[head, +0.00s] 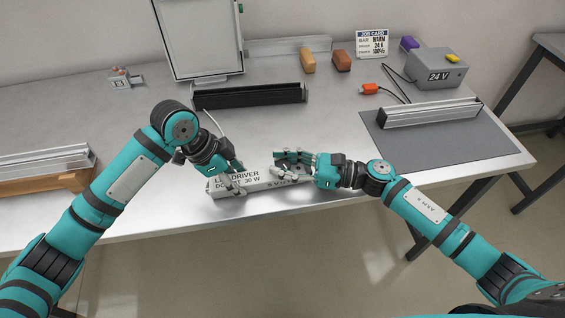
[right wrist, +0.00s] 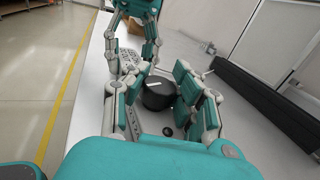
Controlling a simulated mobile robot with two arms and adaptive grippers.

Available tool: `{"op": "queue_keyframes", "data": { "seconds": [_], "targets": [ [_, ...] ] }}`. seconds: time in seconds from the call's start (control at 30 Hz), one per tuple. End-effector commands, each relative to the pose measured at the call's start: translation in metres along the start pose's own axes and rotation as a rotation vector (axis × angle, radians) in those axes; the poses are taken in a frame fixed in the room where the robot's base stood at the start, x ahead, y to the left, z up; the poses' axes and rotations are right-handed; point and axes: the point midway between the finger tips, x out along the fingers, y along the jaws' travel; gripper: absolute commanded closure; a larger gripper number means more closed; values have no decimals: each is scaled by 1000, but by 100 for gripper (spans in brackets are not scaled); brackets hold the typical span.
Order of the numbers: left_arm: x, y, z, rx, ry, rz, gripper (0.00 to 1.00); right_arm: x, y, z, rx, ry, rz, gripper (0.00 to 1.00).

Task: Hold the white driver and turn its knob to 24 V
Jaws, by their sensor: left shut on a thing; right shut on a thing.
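The white driver (head: 258,184), lettered LED DRIVER, lies near the table's front edge in the head view. My left gripper (head: 234,184) is shut on its left part, its fingers over the body and part of the lettering. My right gripper (head: 279,165) is at the driver's right part. In the right wrist view the black knob (right wrist: 158,94), with a white pointer line, sits between the fingers of my right gripper (right wrist: 158,84), which is shut on it. My left gripper's fingers also show beyond it (right wrist: 138,38). I cannot read the voltage marks at the knob.
A job card (head: 372,44) reading 24 V stands at the back. A grey box (head: 438,72) marked 24 V, a grey mat (head: 470,148) with a light bar, and a black bar (head: 250,95) lie around. The front edge is close to the driver.

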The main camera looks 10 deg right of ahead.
Motion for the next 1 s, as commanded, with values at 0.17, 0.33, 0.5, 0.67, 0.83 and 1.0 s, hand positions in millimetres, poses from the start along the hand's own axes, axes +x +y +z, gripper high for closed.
{"op": "queue_keyframes", "data": {
  "seconds": [0.17, 0.33, 0.5, 0.67, 0.83, 1.0],
  "targets": [
    [0, -1, 3, -3, -7, -1, 100, -2, -3, 0, -2, 3, -7, 100],
    [0, -1, 3, -3, -7, -1, 100, -2, -3, 0, -2, 2, -7, 64],
    [0, -1, 2, -2, -3, -1, 100, -1, -2, 0, -1, 1, -4, 45],
    [0, 0, 1, -1, -1, -1, 100, -1, -1, 0, -1, 1, -2, 45],
    [0, 0, 0, 0, 0, -1, 100, -7, -1, 0, 0, 2, -3, 45],
    [0, 0, 0, 0, 0, -1, 100, -34, -1, -2, 2, 5, -4, 45]
  ]
}}
